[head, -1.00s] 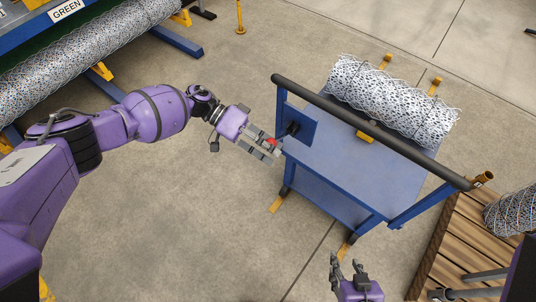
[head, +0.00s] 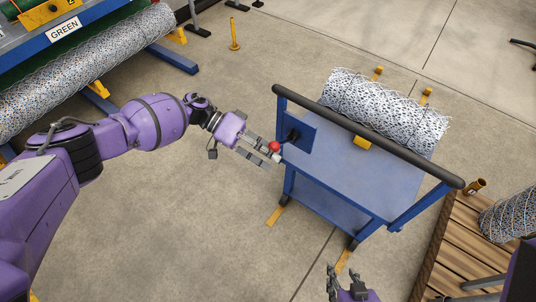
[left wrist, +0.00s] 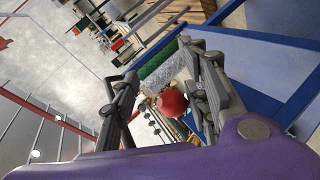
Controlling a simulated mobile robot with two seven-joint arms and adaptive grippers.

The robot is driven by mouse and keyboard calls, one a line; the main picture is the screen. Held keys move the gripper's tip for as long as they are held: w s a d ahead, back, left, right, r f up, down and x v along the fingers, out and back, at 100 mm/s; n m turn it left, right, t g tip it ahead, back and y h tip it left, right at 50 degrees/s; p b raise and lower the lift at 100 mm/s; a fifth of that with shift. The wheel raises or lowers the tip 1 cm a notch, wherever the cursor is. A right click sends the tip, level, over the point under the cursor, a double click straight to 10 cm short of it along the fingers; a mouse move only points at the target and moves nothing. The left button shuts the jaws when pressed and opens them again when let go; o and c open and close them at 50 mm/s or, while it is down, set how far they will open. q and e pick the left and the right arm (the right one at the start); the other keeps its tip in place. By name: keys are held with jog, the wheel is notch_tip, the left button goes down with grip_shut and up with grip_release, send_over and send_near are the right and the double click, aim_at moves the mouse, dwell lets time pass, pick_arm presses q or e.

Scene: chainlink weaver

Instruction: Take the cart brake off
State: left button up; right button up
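The blue cart (head: 350,178) stands right of centre with a dark push bar (head: 365,135) along its near side. The brake lever's red knob (head: 275,147) sits by a blue plate at the bar's left end. My left gripper (head: 268,155) is at the knob. In the left wrist view the red knob (left wrist: 172,102) shows between its two spread fingers, nearer the right one. I cannot tell whether they touch it. My right gripper (head: 343,282) is low in the head view, its fingers apart and empty, short of the cart.
A roll of wire mesh (head: 385,110) lies on the cart, between yellow posts. A wooden pallet (head: 455,235) with another roll stands at right. The floor left of the cart is clear.

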pick_arm(q)
jog(key=shift+w+r, duration=0.15)
jog(key=shift+r, duration=0.1)
jog(key=w+a+r+b, duration=0.2)
jog(key=w+a+r, duration=0.1)
jog(key=w+a, duration=0.2)
jog(key=shift+w+a, duration=0.25)
jog(key=shift+a, duration=0.1)
pick_arm(e)
jog(key=s+f, duration=0.2)
jog(key=f, duration=0.1)
jog(key=shift+s+g, duration=0.15)
jog(key=shift+g, duration=0.15)
pick_arm(q)
jog(key=shift+r, duration=0.15)
pick_arm(e)
jog(key=shift+a, duration=0.1)
pick_arm(q)
jog(key=v, duration=1.2)
dwell(0.3)
